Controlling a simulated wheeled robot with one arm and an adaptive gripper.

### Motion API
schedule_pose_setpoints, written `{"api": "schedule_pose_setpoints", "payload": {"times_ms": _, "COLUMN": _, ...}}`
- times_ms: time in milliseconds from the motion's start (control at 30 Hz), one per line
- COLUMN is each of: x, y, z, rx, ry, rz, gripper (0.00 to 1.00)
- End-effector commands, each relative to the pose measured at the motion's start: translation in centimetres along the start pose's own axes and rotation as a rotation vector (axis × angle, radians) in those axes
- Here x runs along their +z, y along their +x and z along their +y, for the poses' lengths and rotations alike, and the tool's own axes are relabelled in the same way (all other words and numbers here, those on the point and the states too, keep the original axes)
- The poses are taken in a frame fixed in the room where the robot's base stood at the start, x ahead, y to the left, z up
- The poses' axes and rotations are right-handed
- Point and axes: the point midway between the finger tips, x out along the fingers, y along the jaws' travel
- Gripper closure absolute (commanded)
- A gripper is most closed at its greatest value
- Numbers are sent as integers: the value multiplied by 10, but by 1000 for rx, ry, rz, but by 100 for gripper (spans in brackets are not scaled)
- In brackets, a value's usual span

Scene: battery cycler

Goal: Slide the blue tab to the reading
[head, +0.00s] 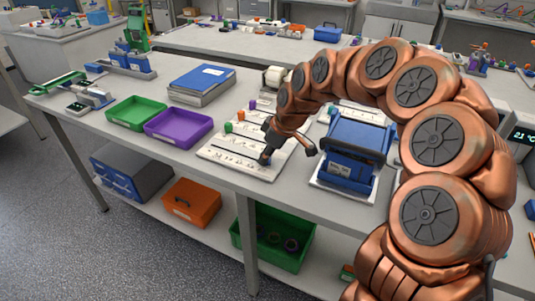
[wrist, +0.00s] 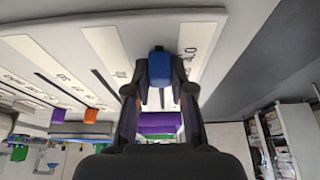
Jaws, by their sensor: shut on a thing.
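A white slider board (head: 213,152) lies on the bench in the head view, with dark slots and printed scales too small to read. My gripper (head: 266,153) reaches down to the slot nearest the board's front edge. In the wrist view the blue tab (wrist: 159,68) sits between my two fingertips, which are shut on it. In the head view the tab is mostly hidden by the fingers. A dark screen (head: 523,135) at the right edge shows "21 °C", partly cut off by the frame.
Green (head: 229,127), orange (head: 241,115) and purple (head: 252,104) tabs stand on the board's other slots. A purple tray (head: 178,128) and a green tray (head: 136,112) lie to the left. A blue device (head: 352,145) stands close on the right, below my arm.

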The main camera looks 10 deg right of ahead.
Motion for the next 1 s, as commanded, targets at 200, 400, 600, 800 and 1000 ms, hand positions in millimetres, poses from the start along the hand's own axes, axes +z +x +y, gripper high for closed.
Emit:
{"api": "schedule_pose_setpoints", "payload": {"times_ms": 200, "x": 3, "y": -2, "z": 1, "rx": 1, "ry": 1, "rz": -4, "gripper": 100}}
{"api": "schedule_pose_setpoints", "payload": {"times_ms": 400, "x": 3, "y": -2, "z": 1, "rx": 0, "ry": 2, "rz": -5, "gripper": 66}}
{"api": "schedule_pose_setpoints", "payload": {"times_ms": 600, "x": 2, "y": -1, "z": 0, "rx": -1, "ry": 0, "rz": -3, "gripper": 52}}
{"api": "schedule_pose_setpoints", "payload": {"times_ms": 800, "x": 1, "y": 0, "z": 0, "rx": -1, "ry": 0, "rz": -3, "gripper": 52}}
{"api": "schedule_pose_setpoints", "payload": {"times_ms": 1000, "x": -4, "y": -12, "z": 1, "rx": 0, "ry": 0, "rz": -3, "gripper": 52}}
